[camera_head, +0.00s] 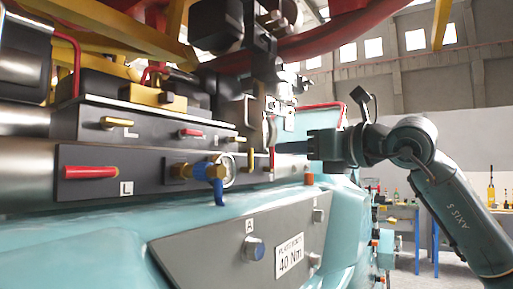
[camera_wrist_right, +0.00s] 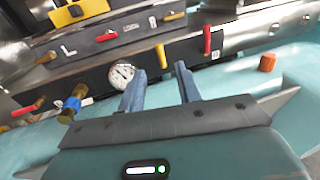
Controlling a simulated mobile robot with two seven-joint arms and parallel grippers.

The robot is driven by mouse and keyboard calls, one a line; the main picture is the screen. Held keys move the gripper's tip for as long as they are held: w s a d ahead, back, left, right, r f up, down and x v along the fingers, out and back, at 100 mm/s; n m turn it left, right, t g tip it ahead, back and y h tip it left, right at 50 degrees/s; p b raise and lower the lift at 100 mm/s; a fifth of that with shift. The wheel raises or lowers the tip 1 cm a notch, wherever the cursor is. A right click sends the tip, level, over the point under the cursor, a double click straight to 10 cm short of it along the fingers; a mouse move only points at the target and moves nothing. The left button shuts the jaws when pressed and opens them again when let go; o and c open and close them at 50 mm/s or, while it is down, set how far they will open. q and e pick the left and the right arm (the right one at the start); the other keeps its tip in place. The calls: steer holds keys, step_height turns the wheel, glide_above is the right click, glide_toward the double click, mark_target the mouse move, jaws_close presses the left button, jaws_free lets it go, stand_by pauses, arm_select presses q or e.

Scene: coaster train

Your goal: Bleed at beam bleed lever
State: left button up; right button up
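On the dark beam in the head view, a small upright yellow lever (camera_head: 251,160) stands right of the pressure gauge (camera_head: 231,171). An upright red lever (camera_head: 271,160) is just right of it. A long red handle (camera_head: 90,172) marked L lies level at the beam's left. No label tells which is the bleed lever. My right gripper (camera_head: 286,147) reaches in from the right. In the right wrist view its fingers (camera_wrist_right: 160,70) are apart and empty, with the yellow lever (camera_wrist_right: 161,56) beyond the gap and the red lever (camera_wrist_right: 206,40) to the right. My left gripper is not in view.
A brass valve with a blue hose (camera_head: 216,186) sits left of the gauge. A teal body with an orange cap (camera_head: 308,180) and a grey plate marked 40 Nm (camera_head: 230,250) lies below. Dark machinery (camera_head: 222,22) and red beams hang overhead.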

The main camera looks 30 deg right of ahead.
steer(key=p+x, duration=0.2)
steer(key=x, duration=0.7)
steer(key=shift+w+a, duration=0.15)
steer(key=shift+w, duration=0.15)
steer(key=shift+c, duration=0.3)
jaws_close()
